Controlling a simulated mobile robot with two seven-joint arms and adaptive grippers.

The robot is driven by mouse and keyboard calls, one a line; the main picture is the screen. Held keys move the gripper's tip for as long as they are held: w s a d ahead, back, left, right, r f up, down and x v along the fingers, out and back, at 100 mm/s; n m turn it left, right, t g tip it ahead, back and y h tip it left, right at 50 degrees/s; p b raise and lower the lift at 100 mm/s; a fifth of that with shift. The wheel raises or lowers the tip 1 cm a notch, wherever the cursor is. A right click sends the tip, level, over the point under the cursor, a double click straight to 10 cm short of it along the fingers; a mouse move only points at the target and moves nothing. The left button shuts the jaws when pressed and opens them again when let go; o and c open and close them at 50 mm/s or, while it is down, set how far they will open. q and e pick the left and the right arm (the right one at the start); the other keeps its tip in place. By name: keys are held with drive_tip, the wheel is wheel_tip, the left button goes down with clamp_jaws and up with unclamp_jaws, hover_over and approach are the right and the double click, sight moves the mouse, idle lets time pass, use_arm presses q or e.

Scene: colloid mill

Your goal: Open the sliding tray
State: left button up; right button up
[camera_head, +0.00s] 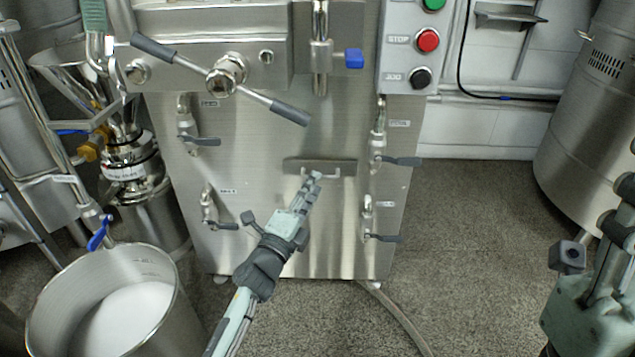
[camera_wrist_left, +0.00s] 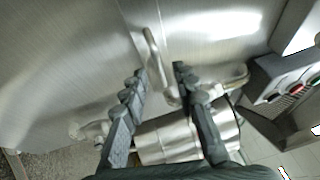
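The sliding tray (camera_head: 344,166) is a narrow steel front set low in the middle of the machine's front panel. It looks flush with the panel. A small bar handle (camera_head: 333,176) is on it; in the left wrist view the bar (camera_wrist_left: 152,48) runs up between the fingertips. My left gripper (camera_head: 315,178) points up at the tray, its tips right at the handle. In the left wrist view its fingers (camera_wrist_left: 160,72) are apart, on either side of the bar, with gaps showing. My right gripper (camera_head: 622,195) is at the right edge, partly cut off; its fingers are unclear.
Several small valves with grey levers, such as one at the right (camera_head: 400,161), flank the tray. A crossed handle (camera_head: 225,75) sits above. A steel pot (camera_head: 170,325) of white material stands at lower left. A hose (camera_head: 400,318) lies on the floor. Floor to the right is clear.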

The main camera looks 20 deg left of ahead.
use_arm(q)
drive_tip(key=shift+w+d+r, duration=0.15)
drive_tip(key=shift+w, duration=1.1)
clamp_jaws()
